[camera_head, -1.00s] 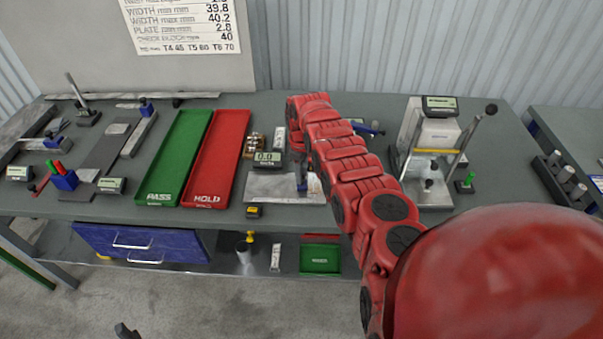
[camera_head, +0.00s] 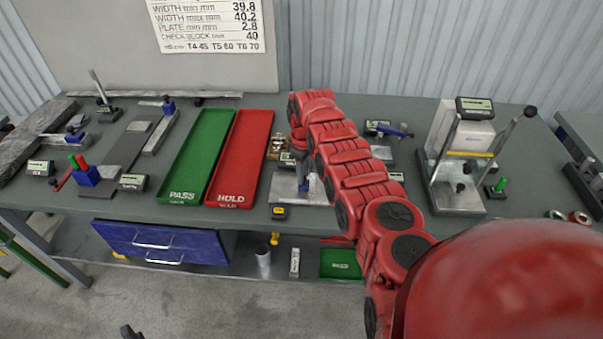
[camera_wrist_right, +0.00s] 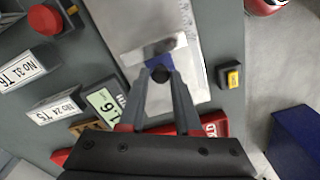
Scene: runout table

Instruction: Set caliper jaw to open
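The caliper sits on a pale plate (camera_head: 315,196) in the middle of the bench, partly behind my right arm. Its blue jaw (camera_wrist_right: 155,61) with a black knob (camera_wrist_right: 160,74) shows in the right wrist view. My right gripper (camera_wrist_right: 161,78) has its fingers close together on both sides of the knob and appears shut on the jaw. The caliper's small display (camera_wrist_right: 105,104) is lit, but its digits are rotated and hard to read. In the head view the display is mostly hidden by my arm. Only a dark tip of my left gripper (camera_head: 130,332) shows at the bottom edge.
A green PASS tray (camera_head: 197,160) and a red HOLD tray (camera_head: 241,160) lie left of the caliper. A yellow-and-black button box (camera_head: 279,212) stands at the front edge. A lever stand (camera_head: 458,202) is to the right. A blue holder (camera_head: 88,177) stands at left.

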